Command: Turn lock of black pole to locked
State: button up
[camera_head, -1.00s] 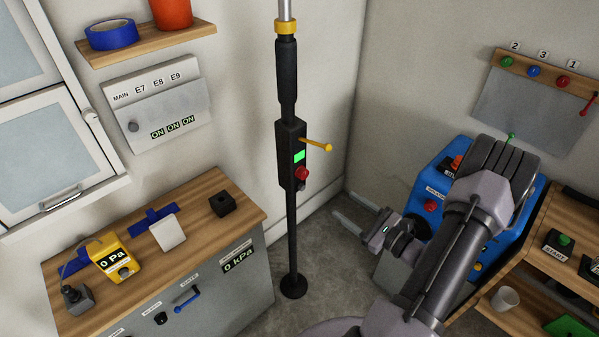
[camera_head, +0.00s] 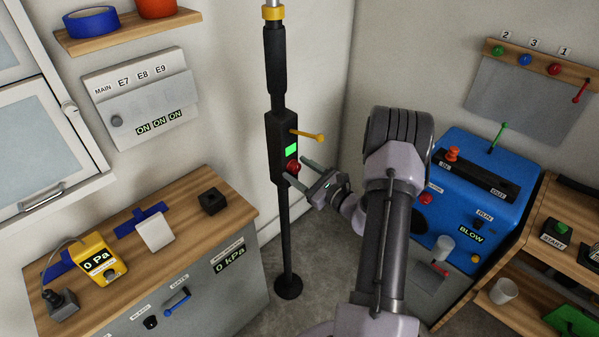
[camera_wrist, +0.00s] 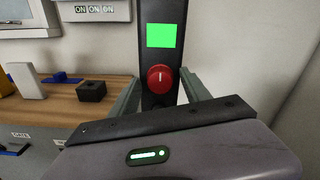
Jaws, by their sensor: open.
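The black pole (camera_head: 277,60) stands upright near the wall corner. Its control box (camera_head: 257,150) has a lit green panel (camera_head: 291,150), a red knob (camera_head: 292,166) below it and a yellow lever (camera_head: 308,135) on its right side. In the wrist view the red knob (camera_wrist: 160,78) is centred below the green panel (camera_wrist: 161,36). My gripper (camera_head: 297,169) is open, its fingers pointing at the box, one on each side of the knob. I cannot tell whether they touch it. Which part is the lock is not labelled, and the box below the knob is partly hidden.
A wooden-topped cabinet (camera_head: 185,185) stands left of the pole, with a yellow gauge (camera_head: 95,256) and a black block (camera_head: 212,201) on it. A blue machine (camera_head: 480,190) stands right of my arm. A shelf (camera_head: 130,38) hangs at upper left.

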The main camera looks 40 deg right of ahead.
grip_shut()
jog(key=shift+m, duration=0.3)
jog(key=m+p, duration=0.2)
jog(key=shift+r+m, duration=0.1)
jog(key=shift+m, duration=0.3)
jog(key=m+p, duration=0.3)
jog(key=m, duration=0.2)
jog(key=m+p, duration=0.2)
jog(key=m, duration=0.3)
jog(key=shift+m+p, duration=0.7)
jog(key=shift+m, duration=1.5)
